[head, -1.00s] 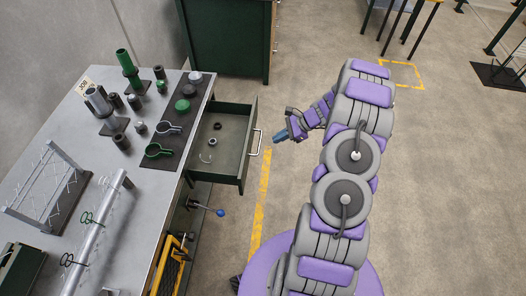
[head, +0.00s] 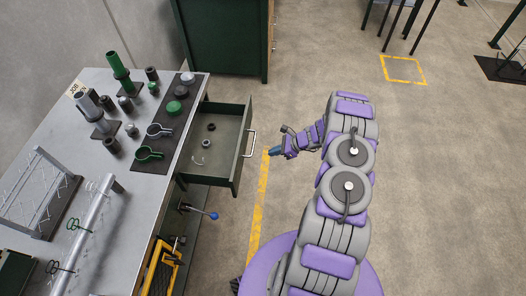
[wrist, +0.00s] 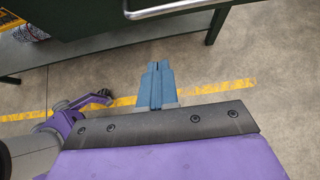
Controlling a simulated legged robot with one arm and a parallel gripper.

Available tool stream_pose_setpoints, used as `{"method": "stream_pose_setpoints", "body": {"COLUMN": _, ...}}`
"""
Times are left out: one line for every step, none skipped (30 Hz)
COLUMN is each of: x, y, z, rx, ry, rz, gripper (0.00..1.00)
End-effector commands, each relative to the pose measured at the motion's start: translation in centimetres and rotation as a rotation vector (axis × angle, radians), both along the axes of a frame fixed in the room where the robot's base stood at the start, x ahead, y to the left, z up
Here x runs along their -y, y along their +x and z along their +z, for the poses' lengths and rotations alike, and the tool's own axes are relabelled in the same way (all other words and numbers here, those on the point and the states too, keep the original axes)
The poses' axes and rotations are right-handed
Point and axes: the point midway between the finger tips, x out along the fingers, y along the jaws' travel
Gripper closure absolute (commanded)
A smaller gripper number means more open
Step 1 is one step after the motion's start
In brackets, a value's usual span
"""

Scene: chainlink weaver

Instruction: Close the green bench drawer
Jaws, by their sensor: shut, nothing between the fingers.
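The green bench drawer (head: 217,143) is pulled out from the right side of the workbench. A few small parts, among them a dark ring (head: 206,145), lie in it. Its pale handle (head: 249,144) is on the outer front panel and also shows at the top of the wrist view (wrist: 165,10). My gripper (head: 272,151) is just to the right of the handle, apart from it. In the wrist view its blue fingers (wrist: 158,66) are together and empty, pointing toward the drawer front.
The grey workbench top (head: 60,135) holds clamps, tubes and a wire rack (head: 38,190). A blue-knobbed lever (head: 213,215) sticks out below the drawer. A dark green cabinet (head: 222,40) stands behind. The floor to the right is open, with yellow tape lines.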

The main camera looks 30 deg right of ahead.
Motion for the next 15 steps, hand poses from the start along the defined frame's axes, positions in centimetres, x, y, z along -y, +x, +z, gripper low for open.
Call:
{"method": "stream_pose_setpoints", "body": {"x": -0.9, "y": 0.3, "z": -0.7, "rx": -0.002, "ry": -0.001, "rz": 0.003, "gripper": 1.0}}
{"method": "stream_pose_setpoints", "body": {"x": -1.4, "y": 0.6, "z": -0.7, "rx": -0.002, "ry": -0.003, "rz": 0.003, "gripper": 1.0}}
{"method": "stream_pose_setpoints", "body": {"x": -2.1, "y": 1.0, "z": -0.3, "rx": -0.001, "ry": -0.008, "rz": 0.005, "gripper": 1.0}}
{"method": "stream_pose_setpoints", "body": {"x": -2.5, "y": 1.3, "z": -0.2, "rx": -0.001, "ry": -0.012, "rz": 0.005, "gripper": 1.0}}
{"method": "stream_pose_setpoints", "body": {"x": -2.9, "y": 1.5, "z": 0.0, "rx": 0.0, "ry": -0.015, "rz": 0.004, "gripper": 1.0}}
{"method": "stream_pose_setpoints", "body": {"x": -3.4, "y": 1.8, "z": 0.2, "rx": 0.001, "ry": -0.018, "rz": 0.004, "gripper": 1.0}}
{"method": "stream_pose_setpoints", "body": {"x": -3.8, "y": 2.0, "z": 0.3, "rx": 0.001, "ry": -0.019, "rz": 0.005, "gripper": 1.0}}
{"method": "stream_pose_setpoints", "body": {"x": -4.0, "y": 2.2, "z": 0.4, "rx": 0.001, "ry": -0.019, "rz": 0.005, "gripper": 1.0}}
{"method": "stream_pose_setpoints", "body": {"x": -4.2, "y": 2.4, "z": 0.4, "rx": 0.001, "ry": -0.018, "rz": 0.003, "gripper": 1.0}}
{"method": "stream_pose_setpoints", "body": {"x": -4.3, "y": 2.4, "z": 0.5, "rx": 0.001, "ry": -0.016, "rz": 0.002, "gripper": 1.0}}
{"method": "stream_pose_setpoints", "body": {"x": -4.3, "y": 2.5, "z": 0.5, "rx": 0.002, "ry": -0.015, "rz": 0.002, "gripper": 1.0}}
{"method": "stream_pose_setpoints", "body": {"x": -4.3, "y": 2.6, "z": 0.5, "rx": 0.001, "ry": -0.012, "rz": 0.002, "gripper": 1.0}}
{"method": "stream_pose_setpoints", "body": {"x": -4.2, "y": 2.6, "z": 0.4, "rx": 0.001, "ry": -0.009, "rz": 0.001, "gripper": 1.0}}
{"method": "stream_pose_setpoints", "body": {"x": -4.1, "y": 2.7, "z": 0.4, "rx": 0.0, "ry": -0.006, "rz": 0.0, "gripper": 1.0}}
{"method": "stream_pose_setpoints", "body": {"x": -4.0, "y": 2.7, "z": 0.4, "rx": 0.0, "ry": -0.004, "rz": 0.001, "gripper": 1.0}}
